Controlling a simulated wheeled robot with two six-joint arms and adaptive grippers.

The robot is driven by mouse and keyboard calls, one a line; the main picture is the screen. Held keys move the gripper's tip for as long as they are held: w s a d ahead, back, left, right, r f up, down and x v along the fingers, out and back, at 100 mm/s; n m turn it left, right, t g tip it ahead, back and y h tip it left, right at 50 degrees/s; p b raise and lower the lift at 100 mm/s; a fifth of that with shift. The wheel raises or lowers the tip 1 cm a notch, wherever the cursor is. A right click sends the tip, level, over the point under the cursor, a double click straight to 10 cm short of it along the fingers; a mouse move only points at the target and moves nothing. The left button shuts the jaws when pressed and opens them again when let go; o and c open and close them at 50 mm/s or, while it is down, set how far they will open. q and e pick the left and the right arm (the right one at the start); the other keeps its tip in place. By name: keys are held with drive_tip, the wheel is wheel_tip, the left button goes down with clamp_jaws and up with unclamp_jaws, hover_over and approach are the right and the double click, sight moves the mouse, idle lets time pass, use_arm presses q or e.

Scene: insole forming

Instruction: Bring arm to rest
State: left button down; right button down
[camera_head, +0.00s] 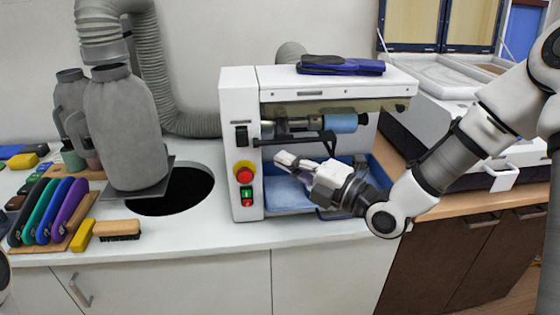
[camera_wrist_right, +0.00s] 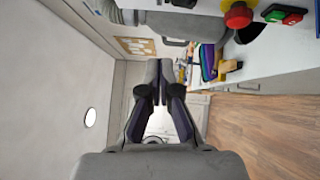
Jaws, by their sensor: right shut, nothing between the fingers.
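My right gripper (camera_head: 285,160) reaches in from the right, in front of the white machine (camera_head: 240,110) with its blue roller and blue tray (camera_head: 280,195). Its fingers are together with nothing between them. In the right wrist view the gripper (camera_wrist_right: 160,68) also shows with its dark fingers side by side and empty. My left gripper does not show; only a small pale piece is at the left edge of the head view.
The machine carries a red stop button (camera_head: 244,173). Coloured insoles (camera_head: 48,212) and a brush (camera_head: 117,229) lie on the white counter at left, near a round dark hole (camera_head: 180,190). A grey vessel (camera_head: 125,130) stands beside it. A blue insole (camera_head: 340,65) lies on the machine.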

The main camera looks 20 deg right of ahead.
drive_tip(key=s+a+f+m+g+h, duration=0.1)
drive_tip(key=s+f+g, duration=0.2)
drive_tip(key=f, duration=0.7)
drive_tip(key=s+a+f+m+g+h, duration=0.1)
drive_tip(key=s+a+f+g, duration=0.1)
drive_tip(key=f, duration=0.8)
drive_tip(key=s+a+f+m+g+h, duration=0.1)
drive_tip(key=s+f+g, duration=0.2)
drive_tip(key=f, duration=0.7)
drive_tip(key=s+d+f+m+g+h, duration=0.3)
drive_tip(key=s+f+m, duration=0.4)
drive_tip(key=s+m, duration=0.3)
drive_tip(key=s+d+f+m+g+h, duration=0.3)
drive_tip(key=s+f+m+g, duration=0.2)
drive_tip(key=s+f+m, duration=0.3)
drive_tip(key=s+m, duration=0.1)
drive_tip(key=m, duration=0.3)
drive_tip(key=shift+s, duration=0.4)
drive_tip(key=shift+a+r, duration=0.1)
